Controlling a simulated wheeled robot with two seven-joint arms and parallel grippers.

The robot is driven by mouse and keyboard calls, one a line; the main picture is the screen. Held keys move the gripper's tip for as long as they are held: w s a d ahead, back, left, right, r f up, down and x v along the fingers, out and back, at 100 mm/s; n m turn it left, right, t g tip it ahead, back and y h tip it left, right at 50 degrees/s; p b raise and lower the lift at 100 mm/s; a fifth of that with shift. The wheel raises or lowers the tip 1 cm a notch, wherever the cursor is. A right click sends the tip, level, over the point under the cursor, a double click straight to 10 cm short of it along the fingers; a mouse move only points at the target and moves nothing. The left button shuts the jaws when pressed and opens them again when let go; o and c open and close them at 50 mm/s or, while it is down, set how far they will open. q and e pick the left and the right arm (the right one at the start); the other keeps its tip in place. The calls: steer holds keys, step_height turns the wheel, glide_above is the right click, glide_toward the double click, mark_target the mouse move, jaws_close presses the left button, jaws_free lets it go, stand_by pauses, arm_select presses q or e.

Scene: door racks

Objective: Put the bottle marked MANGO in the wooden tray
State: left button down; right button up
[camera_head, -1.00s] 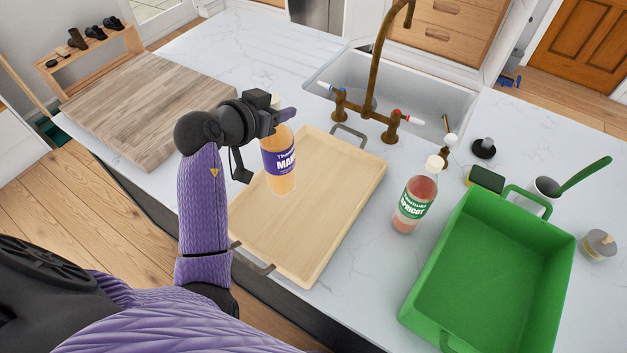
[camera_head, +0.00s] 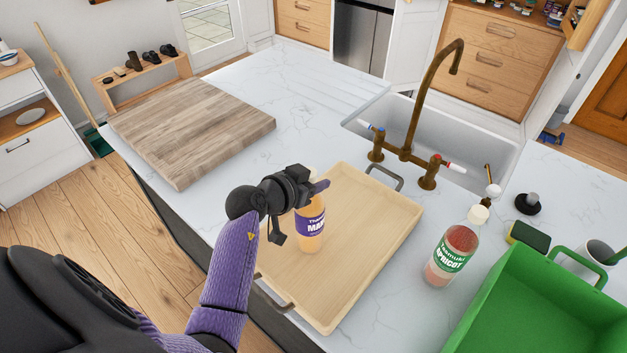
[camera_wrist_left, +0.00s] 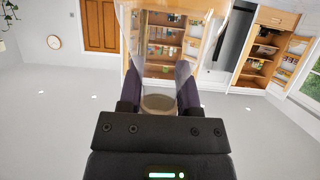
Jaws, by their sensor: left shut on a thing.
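The orange bottle marked MANGO (camera_head: 311,228), with a purple label, is upright at the wooden tray (camera_head: 372,252), over its left half. I cannot tell whether its base touches the tray floor. My left gripper (camera_head: 312,187) is shut on the upper part of the bottle. In the left wrist view the clear bottle (camera_wrist_left: 158,103) stands between the two fingers. The tray is shallow and light, with a dark handle at each end. My right gripper is not in view.
A bottle marked APRICOT (camera_head: 452,250) stands right of the tray, beside a green bin (camera_head: 530,310). A sink (camera_head: 455,150) with a brass tap (camera_head: 425,110) lies behind. A wooden board (camera_head: 190,130) lies at the back left. The counter between board and sink is clear.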

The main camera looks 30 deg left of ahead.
arm_select(q)
steer(key=shift+c, duration=1.4)
jaws_free()
steer(key=shift+f, duration=0.1)
steer(key=shift+r, duration=0.2)
steer(key=p+v, duration=0.2)
steer(key=v, duration=1)
steer(key=shift+f, duration=0.1)
